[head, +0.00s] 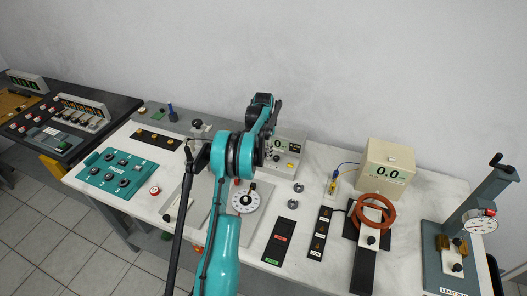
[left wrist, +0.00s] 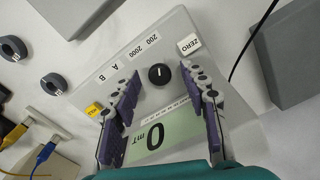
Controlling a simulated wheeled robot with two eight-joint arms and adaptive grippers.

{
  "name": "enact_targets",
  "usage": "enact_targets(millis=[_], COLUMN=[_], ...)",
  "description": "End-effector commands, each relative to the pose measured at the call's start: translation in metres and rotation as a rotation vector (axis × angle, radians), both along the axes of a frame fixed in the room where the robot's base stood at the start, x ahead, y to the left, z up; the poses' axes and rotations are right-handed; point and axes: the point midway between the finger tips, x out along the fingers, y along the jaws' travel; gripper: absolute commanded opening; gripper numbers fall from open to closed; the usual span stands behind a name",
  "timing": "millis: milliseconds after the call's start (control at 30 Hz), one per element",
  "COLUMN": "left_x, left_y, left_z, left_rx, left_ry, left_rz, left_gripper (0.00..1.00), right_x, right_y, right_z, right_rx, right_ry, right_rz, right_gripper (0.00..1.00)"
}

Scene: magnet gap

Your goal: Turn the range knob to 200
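The range knob (left wrist: 157,77) is a round black knob with a small white mark, on the grey front of a meter (left wrist: 172,28). Labels reading 200 and 2000 are printed beside it; I cannot tell which one the mark points to. The meter's green display (left wrist: 160,138) shows 0 mT. In the head view the meter (head: 297,138) stands at the back of the bench, partly hidden by my arm. My left gripper (left wrist: 160,73) is open, its purple-grey fingers on either side of the knob, apart from it. My right gripper is not in view.
The meter also has a white ZERO button (left wrist: 189,46) and a yellow button (left wrist: 94,109). Grey rings (left wrist: 53,84) lie beside it. A cream box meter (head: 386,165), an orange coil (head: 388,208) and a dial plate (head: 246,198) stand on the white bench (head: 328,270).

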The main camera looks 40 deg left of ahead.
Motion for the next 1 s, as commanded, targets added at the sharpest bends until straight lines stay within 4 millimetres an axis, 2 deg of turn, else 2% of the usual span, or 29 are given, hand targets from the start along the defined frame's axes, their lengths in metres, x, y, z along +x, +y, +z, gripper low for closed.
enact_targets(millis=[267, 367, 700, 833, 1000], left_x=[0.000, 0.000, 0.000, 0.000, 0.000], left_y=[0.000, 0.000, 0.000, 0.000, 0.000], left_z=[0.005, 0.018, 0.089, 0.108, 0.119], left_rx=[0.000, 0.000, 0.000, 0.000, 0.000], left_ry=[0.000, 0.000, 0.000, 0.000, 0.000], left_rz=[0.001, 0.001, 0.000, 0.000, 0.000], left_gripper=[0.44, 0.44, 0.44, 0.44, 0.44], right_x=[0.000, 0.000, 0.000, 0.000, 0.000], right_y=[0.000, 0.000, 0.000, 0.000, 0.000], right_z=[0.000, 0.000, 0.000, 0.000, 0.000], right_rx=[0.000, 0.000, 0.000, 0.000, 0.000], right_ry=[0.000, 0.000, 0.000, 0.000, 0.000], right_rz=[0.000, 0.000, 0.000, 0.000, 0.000], right_gripper=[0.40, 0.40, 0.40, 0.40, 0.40])
